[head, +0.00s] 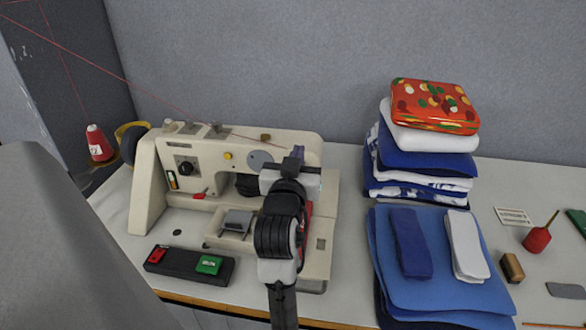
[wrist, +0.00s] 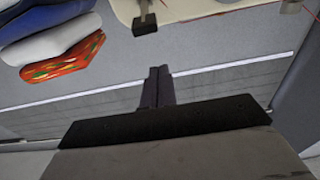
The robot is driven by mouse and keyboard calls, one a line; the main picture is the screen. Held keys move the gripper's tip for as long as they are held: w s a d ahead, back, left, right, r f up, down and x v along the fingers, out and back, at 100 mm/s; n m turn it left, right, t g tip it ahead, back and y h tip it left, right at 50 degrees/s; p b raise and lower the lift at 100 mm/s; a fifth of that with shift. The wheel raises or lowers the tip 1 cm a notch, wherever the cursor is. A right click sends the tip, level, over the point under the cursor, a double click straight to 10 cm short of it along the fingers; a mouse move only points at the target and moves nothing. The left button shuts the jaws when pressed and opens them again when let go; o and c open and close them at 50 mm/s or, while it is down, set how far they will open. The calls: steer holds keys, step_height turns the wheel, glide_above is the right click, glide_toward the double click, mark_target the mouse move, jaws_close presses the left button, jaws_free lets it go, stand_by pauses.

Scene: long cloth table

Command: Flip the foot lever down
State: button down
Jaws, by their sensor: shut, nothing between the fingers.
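The cream sewing machine (head: 225,150) stands at the left of the table in the head view. A small red lever (head: 200,194) shows on its front; I cannot tell whether it is the foot lever. My gripper (head: 295,155) is at the machine's right end, and my arm hides the needle and foot area there. In the wrist view my gripper (wrist: 159,70) has its two dark fingers together with nothing between them. They are apart from the machine's cream surface (wrist: 190,10) at the top edge, where a dark block (wrist: 145,25) on a short stem shows.
A black switch box (head: 188,265) lies before the machine. A red thread cone (head: 98,143) stands behind left.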

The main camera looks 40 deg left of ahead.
steer(key=shift+s+d+f, duration=0.1)
steer(key=shift+s+f, duration=0.05)
steer(key=shift+f, duration=0.85)
steer(key=shift+s+d+f, duration=0.1)
steer(key=shift+s+f, duration=0.05)
steer(key=shift+f, duration=0.8)
steer(key=f+t+b, duration=0.1)
steer(key=b, duration=0.2)
steer(key=f+y+b, duration=0.1)
steer(key=b, duration=0.3)
steer(key=f+t+b, duration=0.1)
steer(key=b, duration=0.3)
steer(key=shift+s+d+f+t+y, duration=0.15)
steer(key=shift+s+t+y, duration=0.15)
steer(key=shift+y, duration=0.1)
steer(key=shift+b, duration=0.3)
